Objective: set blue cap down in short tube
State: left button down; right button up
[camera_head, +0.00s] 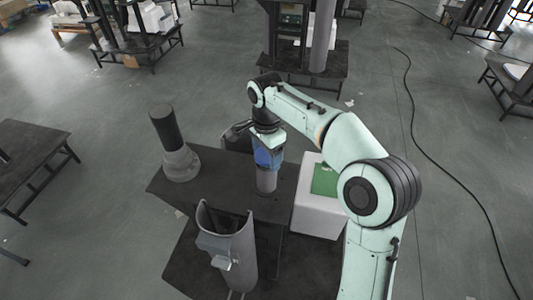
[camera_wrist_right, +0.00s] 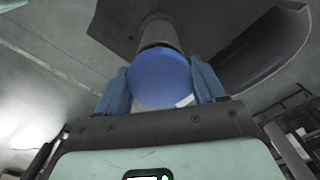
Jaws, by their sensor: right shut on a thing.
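My right gripper (camera_head: 268,158) reaches in over the dark table and points down at the short grey tube (camera_head: 266,183). In the right wrist view, its two blue fingers (camera_wrist_right: 161,88) are shut on the round blue cap (camera_wrist_right: 161,78), one finger on each side. The grey tube (camera_wrist_right: 158,35) shows just beyond the cap, roughly in line with it. In the head view the gripper hides most of the cap, and I cannot tell whether it is in the tube or just above it. My left gripper is not in view.
A dark cylinder in a grey base (camera_head: 180,162) stands at the table's left end. A large open grey shell (camera_head: 240,262) stands in front; its curved wall shows in the right wrist view (camera_wrist_right: 268,55). A white box with a green top (camera_head: 318,213) is close on the right.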

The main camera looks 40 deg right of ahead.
jog(key=shift+f, duration=0.1)
dwell(0.3)
jog(key=o, duration=1.1)
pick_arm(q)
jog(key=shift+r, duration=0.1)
pick_arm(e)
jog(key=shift+r+p, duration=1.4)
jog(key=shift+r, duration=0.75)
jog(key=shift+r+p, duration=0.85)
jog(key=shift+r, duration=0.55)
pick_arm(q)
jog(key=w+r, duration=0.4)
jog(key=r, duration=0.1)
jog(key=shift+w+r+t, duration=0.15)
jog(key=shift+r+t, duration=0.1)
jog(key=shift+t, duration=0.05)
pick_arm(e)
jog(key=shift+f, duration=0.1)
